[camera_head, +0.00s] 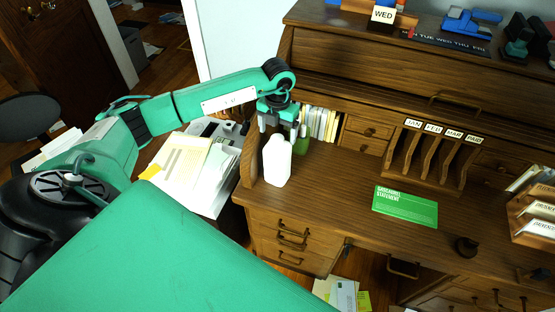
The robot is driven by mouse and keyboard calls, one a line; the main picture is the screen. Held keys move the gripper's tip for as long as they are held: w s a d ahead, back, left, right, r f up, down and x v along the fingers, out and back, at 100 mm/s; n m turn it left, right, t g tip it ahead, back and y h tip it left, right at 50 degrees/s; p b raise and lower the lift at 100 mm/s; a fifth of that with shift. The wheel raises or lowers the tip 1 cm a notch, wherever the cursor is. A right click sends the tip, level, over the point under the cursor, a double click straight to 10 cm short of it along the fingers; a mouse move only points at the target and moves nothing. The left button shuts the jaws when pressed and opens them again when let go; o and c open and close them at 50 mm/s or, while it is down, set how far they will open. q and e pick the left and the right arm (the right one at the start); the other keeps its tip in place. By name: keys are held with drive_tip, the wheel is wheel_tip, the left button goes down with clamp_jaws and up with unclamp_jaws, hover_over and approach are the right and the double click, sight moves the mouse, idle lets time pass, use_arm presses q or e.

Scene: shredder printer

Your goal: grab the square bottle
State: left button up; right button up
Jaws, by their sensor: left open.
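A white bottle (277,162) with squarish sides stands upright at the left end of the brown desk. A green bottle (301,141) stands just behind it to the right, partly hidden by the white bottle and my gripper. My left gripper (278,124) is open and points down at the top of the white bottle. Its fingers are close to the bottle tops, and I cannot tell whether they touch either one. My right gripper is not in view.
A wooden desk side panel (250,155) rises just left of the bottles. Upright books (320,124) and a labelled sorter (428,160) stand behind. A green booklet (405,207) lies to the right. Desk surface between the bottles and booklet is clear.

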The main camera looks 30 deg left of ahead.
sight(278, 139)
use_arm(q)
wheel_tip(278, 139, down, 4)
drive_tip(key=shift+r+p, duration=0.25)
drive_tip(key=shift+p, duration=0.1)
drive_tip(key=shift+f+p, duration=0.4)
wheel_tip(278, 139, down, 4)
drive_tip(key=shift+w+a+f+p, duration=0.15)
drive_tip(key=shift+p, duration=0.9)
drive_tip(key=shift+f, duration=0.2)
drive_tip(key=c, duration=1)
drive_tip(key=shift+c, duration=0.6)
drive_tip(key=shift+r, duration=0.15)
